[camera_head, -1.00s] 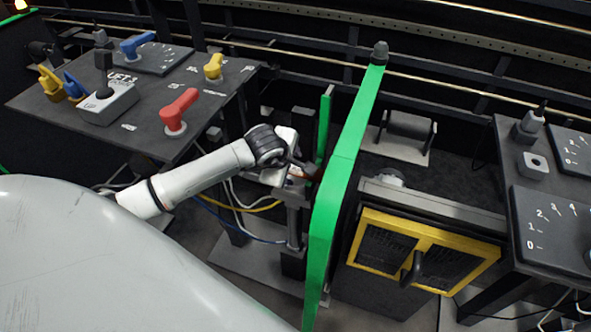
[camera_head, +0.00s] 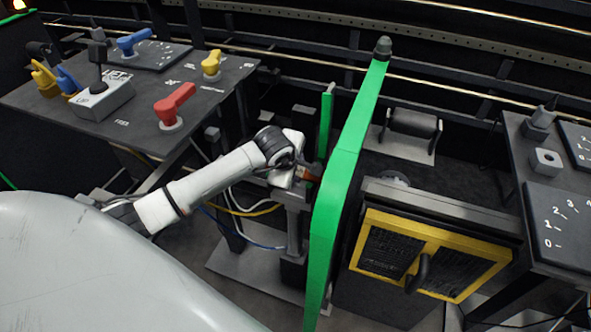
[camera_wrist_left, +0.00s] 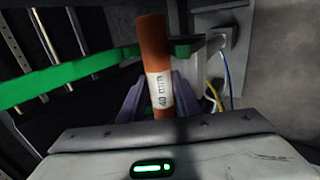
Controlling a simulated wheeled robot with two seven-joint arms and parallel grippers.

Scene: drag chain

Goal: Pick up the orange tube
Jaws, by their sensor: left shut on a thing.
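The orange tube (camera_wrist_left: 154,50) stands slightly tilted between the fingers of my left gripper (camera_wrist_left: 155,95) in the left wrist view. It carries a white label reading "40 mm". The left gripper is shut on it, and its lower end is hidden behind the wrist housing. My right gripper is not in view.
The tall green panel (camera_head: 338,180) stands just right of the gripper. A grey control table (camera_head: 130,100) with red, blue and yellow handles is at left. A yellow-framed box (camera_head: 430,255) is at right. Blue and yellow cables (camera_wrist_left: 218,80) hang near the gripper.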

